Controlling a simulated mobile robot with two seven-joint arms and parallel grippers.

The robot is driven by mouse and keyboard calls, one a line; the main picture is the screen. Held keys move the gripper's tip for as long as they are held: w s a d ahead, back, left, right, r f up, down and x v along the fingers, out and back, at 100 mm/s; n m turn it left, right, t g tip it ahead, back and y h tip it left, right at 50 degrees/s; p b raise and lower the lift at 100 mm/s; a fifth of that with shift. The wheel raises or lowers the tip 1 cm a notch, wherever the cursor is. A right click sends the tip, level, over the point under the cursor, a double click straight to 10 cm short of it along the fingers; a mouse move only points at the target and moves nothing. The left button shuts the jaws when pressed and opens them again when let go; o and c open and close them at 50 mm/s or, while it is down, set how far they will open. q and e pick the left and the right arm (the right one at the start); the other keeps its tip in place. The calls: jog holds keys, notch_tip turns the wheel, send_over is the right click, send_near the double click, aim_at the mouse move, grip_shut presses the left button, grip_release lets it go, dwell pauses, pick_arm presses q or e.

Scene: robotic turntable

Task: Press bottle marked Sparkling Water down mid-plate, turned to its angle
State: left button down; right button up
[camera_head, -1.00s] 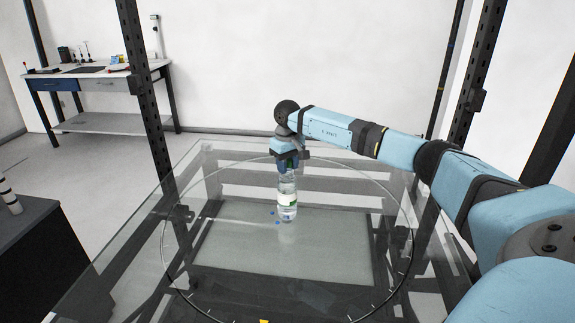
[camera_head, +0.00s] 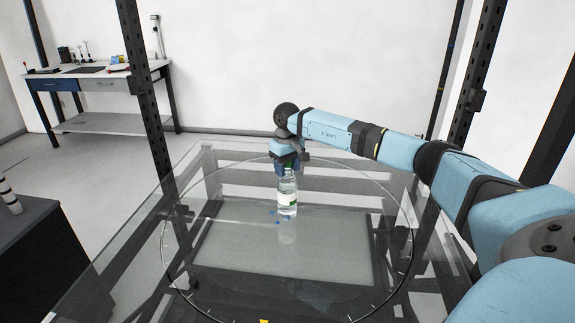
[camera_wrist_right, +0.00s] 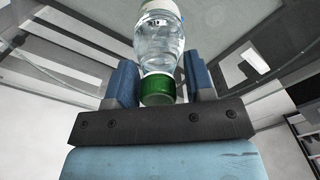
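A clear bottle (camera_head: 288,190) with a green cap and a white-and-green label is upright over the glass turntable plate (camera_head: 330,245), near its middle. I cannot read the label, and cannot tell whether the base touches the glass. In the right wrist view the bottle (camera_wrist_right: 158,40) lies between the two blue fingers (camera_wrist_right: 160,78), with the green cap toward the palm. Small blue dots (camera_head: 278,222) show beside and below the base. My left gripper is not in view.
Dark frame posts (camera_head: 146,95) stand left and right of the glass table. A workbench (camera_head: 95,85) with tools is at the back left, and a dark cabinet (camera_head: 40,250) at the left edge. The rest of the plate is clear.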

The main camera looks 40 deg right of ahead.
jog(key=shift+o, duration=0.8)
jog(key=shift+w+d, duration=0.1)
jog(key=shift+w, duration=0.05)
jog(key=shift+r, duration=0.1)
jog(key=shift+r, duration=0.15)
notch_tip(320, 180, up, 13)
jog(key=shift+r+b, duration=0.2)
jog(key=shift+b, duration=0.15)
